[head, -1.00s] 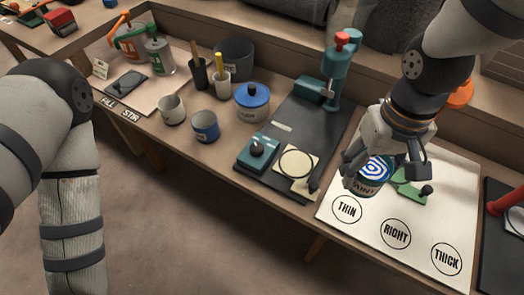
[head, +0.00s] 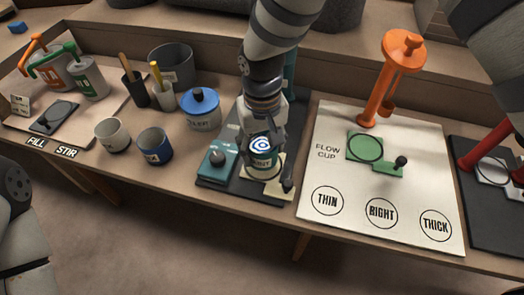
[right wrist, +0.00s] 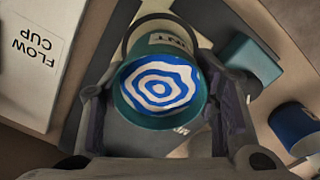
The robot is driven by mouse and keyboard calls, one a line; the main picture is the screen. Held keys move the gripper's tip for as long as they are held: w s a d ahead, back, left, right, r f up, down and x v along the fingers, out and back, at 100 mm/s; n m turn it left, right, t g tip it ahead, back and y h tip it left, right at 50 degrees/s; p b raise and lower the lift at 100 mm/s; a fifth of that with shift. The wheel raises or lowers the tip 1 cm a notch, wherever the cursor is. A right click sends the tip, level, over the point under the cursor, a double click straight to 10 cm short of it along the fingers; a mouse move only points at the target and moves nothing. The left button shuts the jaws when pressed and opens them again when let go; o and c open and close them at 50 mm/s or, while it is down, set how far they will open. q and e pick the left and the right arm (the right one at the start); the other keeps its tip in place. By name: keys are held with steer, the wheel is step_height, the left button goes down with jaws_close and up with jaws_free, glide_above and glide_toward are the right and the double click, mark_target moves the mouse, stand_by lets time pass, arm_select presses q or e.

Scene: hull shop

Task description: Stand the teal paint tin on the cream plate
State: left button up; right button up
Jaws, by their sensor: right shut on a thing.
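The teal paint tin (head: 262,164) is upright, with blue and white rings of paint in its open top. My right gripper (head: 263,150) is shut on it. The tin is over the cream plate (head: 276,188) on the dark stand, and hides much of the plate. I cannot tell whether its base touches the plate. In the right wrist view the tin (right wrist: 160,90) sits between both fingers, its paint facing the camera. My left gripper is out of view; only part of the left arm shows at the left edge.
A blue cup (head: 155,146) and a blue-lidded pot (head: 201,108) are further left. The white flow-cup board (head: 335,225), with an orange stand (head: 378,95), is at the right.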

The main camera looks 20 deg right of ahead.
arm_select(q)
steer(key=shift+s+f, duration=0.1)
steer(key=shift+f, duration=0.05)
arm_select(e)
steer(key=shift+f, duration=0.85)
steer(key=shift+f, duration=0.2)
steer(key=o, duration=1.4)
steer(key=shift+c, duration=0.2)
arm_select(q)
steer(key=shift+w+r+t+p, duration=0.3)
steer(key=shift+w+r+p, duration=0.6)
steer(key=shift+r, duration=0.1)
arm_select(e)
step_height(320, 180, up, 12)
steer(key=shift+r, duration=0.2)
